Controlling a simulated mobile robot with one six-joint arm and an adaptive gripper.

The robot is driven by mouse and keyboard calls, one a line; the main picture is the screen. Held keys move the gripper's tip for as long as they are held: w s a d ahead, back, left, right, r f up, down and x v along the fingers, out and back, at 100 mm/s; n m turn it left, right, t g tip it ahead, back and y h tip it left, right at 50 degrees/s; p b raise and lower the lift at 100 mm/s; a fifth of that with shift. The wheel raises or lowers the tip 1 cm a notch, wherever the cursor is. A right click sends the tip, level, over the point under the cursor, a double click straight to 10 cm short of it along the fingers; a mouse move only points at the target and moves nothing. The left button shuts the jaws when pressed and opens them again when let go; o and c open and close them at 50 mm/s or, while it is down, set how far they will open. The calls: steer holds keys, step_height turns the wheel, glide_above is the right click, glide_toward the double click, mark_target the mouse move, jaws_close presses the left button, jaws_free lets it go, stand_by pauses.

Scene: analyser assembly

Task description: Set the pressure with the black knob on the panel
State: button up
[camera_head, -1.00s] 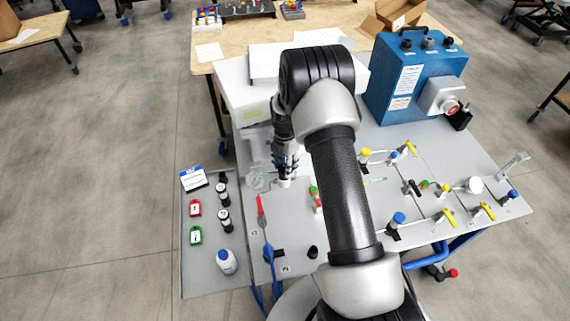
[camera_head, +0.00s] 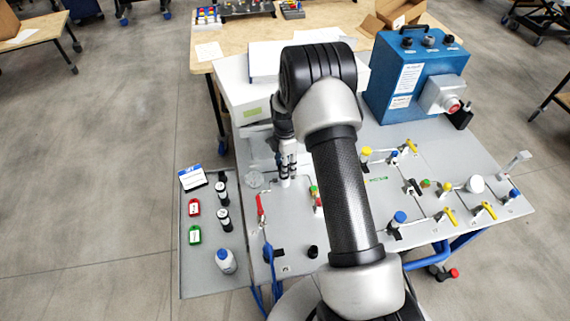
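A small black knob (camera_head: 313,252) stands on the grey panel (camera_head: 345,285) near its front edge, left of my forearm's lower end. My gripper (camera_head: 287,180) hangs pointing down over the left part of the panel, behind the black knob and apart from it. Its fingers are small and partly merge with a pale cylindrical part on the panel. I cannot tell whether they are open or touching that part. My arm hides the middle of the panel.
A blue box (camera_head: 415,80) with black knobs on top stands at the back right. Yellow-handled and blue-capped valves (camera_head: 399,218) fill the right side. A red-handled part (camera_head: 260,206) is left of my gripper. A side tray (camera_head: 200,280) holds a bottle (camera_head: 226,261) and tags.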

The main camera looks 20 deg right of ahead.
steer(key=m, duration=0.5)
steer(key=shift+m+b, duration=0.3)
steer(key=shift+b, duration=0.1)
steer(key=m, duration=0.5)
steer(key=shift+s+a, duration=0.1)
steer(key=shift+s, duration=0.05)
steer(key=m+b, duration=0.1)
steer(key=m, duration=0.5)
steer(key=shift+a, duration=0.1)
steer(key=m, duration=0.6)
steer(key=shift+a, duration=0.1)
steer(key=m, duration=0.5)
steer(key=shift+a+m, duration=0.1)
steer(key=shift+m, duration=0.2)
steer(key=m, duration=1.1)
steer(key=shift+w+b, duration=0.25)
steer(key=shift+b, duration=0.05)
steer(key=m, duration=0.4)
steer(key=shift+m, duration=0.4)
